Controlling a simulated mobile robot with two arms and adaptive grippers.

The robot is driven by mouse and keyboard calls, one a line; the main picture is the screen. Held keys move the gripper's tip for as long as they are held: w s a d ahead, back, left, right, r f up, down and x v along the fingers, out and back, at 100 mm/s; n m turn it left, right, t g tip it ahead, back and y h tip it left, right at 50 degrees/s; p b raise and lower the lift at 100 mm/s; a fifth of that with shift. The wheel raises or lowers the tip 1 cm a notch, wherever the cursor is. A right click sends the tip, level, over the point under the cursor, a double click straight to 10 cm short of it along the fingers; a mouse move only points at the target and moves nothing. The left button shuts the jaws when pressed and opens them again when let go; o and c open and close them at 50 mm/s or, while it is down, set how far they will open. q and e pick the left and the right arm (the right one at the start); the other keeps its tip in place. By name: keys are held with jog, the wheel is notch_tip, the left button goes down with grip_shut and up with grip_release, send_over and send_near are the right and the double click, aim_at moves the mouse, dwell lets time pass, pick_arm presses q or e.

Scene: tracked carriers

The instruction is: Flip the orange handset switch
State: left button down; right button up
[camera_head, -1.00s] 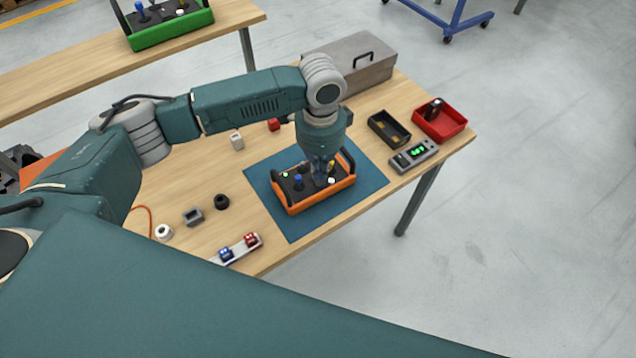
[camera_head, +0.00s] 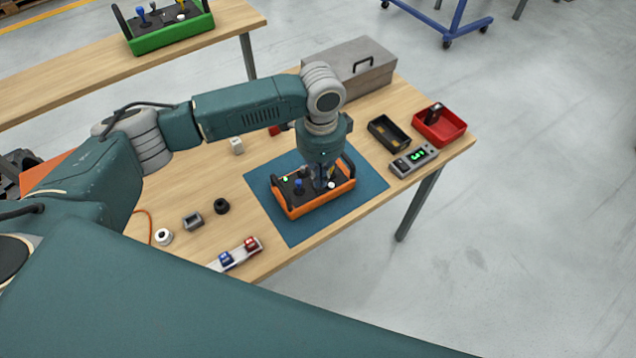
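The orange handset (camera_head: 308,207) lies on a blue mat (camera_head: 368,191) on the wooden table. It has a black top, black side handles, a blue joystick (camera_head: 298,186), a lit green spot (camera_head: 285,179) and a white knob (camera_head: 331,185). My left gripper (camera_head: 321,182) points straight down over the right half of the handset's top, close to the white knob. Its fingers are small and dark here, and I cannot tell whether they are open or touching anything. The switch itself is hidden or too small to make out. My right gripper is not in view.
Right of the mat are a black tray (camera_head: 376,134), a red bin (camera_head: 455,131) and a meter with a green display (camera_head: 401,164). A grey toolbox (camera_head: 341,57) stands behind. Small parts lie on the left. A green handset (camera_head: 172,36) sits on the far table.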

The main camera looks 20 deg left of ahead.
aim_at(320, 188)
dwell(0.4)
pick_arm(q)
jog(key=shift+f, duration=0.4)
jog(key=shift+s+f+b, duration=0.1)
jog(key=shift+f+b, duration=0.25)
jog(key=shift+f, duration=0.4)
dwell(0.5)
jog(key=shift+r+p, duration=0.9)
jog(key=shift+p, duration=0.3)
notch_tip(320, 188, up, 5)
jog(key=p, duration=0.6)
jog(key=shift+r, duration=0.2)
jog(key=shift+f, duration=0.1)
